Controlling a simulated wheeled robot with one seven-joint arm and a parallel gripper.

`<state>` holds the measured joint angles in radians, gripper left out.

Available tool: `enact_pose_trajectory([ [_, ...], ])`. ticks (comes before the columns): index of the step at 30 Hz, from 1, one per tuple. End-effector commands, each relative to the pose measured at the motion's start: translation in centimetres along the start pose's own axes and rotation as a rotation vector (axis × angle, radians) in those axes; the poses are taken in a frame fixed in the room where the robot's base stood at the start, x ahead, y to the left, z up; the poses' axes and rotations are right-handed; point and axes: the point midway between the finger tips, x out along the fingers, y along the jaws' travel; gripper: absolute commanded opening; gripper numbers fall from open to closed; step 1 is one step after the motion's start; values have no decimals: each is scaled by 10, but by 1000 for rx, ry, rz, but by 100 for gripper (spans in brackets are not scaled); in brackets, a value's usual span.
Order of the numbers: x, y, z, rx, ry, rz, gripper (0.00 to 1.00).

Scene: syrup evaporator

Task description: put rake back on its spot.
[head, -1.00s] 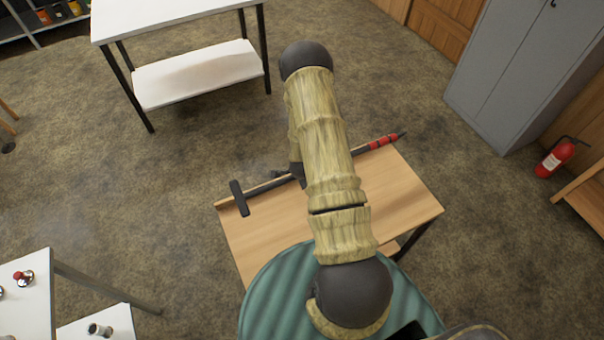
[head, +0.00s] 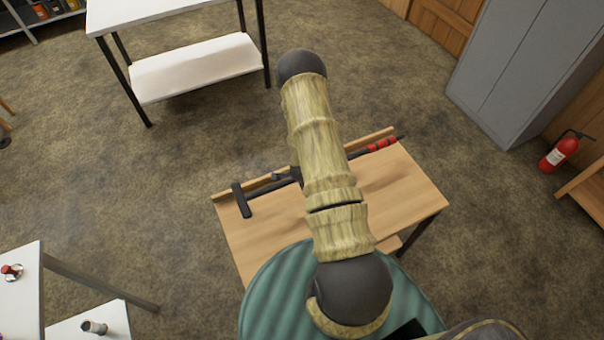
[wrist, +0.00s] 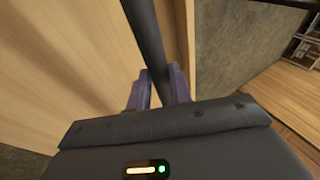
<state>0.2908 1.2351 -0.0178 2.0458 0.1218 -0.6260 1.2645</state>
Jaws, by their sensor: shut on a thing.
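The rake has a black crossbar head (head: 241,200), a dark handle and red bands (head: 383,144) toward its other end. It spans the far part of the wooden table (head: 265,230), close to the raised back edge. My arm hides the middle of the rake in the head view. In the wrist view my gripper (wrist: 158,92) is shut on the dark handle (wrist: 150,45), with one finger on each side of it. I cannot tell whether the rake touches the tabletop. No marked spot for the rake is clearly visible.
A white two-level table (head: 195,70) stands at the back left. Another white table (head: 30,290) with small items is at the lower left. A grey cabinet (head: 525,65) and a red fire extinguisher (head: 560,152) are at the right. The floor between is clear.

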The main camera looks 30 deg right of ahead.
Motion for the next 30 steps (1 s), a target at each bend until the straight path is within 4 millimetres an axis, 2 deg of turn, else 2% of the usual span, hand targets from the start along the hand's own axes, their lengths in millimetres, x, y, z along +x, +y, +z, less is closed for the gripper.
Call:
enact_pose_trajectory([
  [1, 8, 3, 1, 0, 1, -2, 0],
  [6, 18, 8, 4, 0, 0, -2, 0],
  [18, 20, 9, 4, 0, 0, -2, 0],
  [19, 20, 9, 4, 0, 0, -2, 25],
  [22, 20, 9, 5, -2, 0, -2, 45],
  [28, 20, 10, 4, -1, 0, -1, 46],
  [29, 20, 11, 4, -1, -1, 1, 48],
  [30, 20, 11, 3, 1, 0, 2, 56],
])
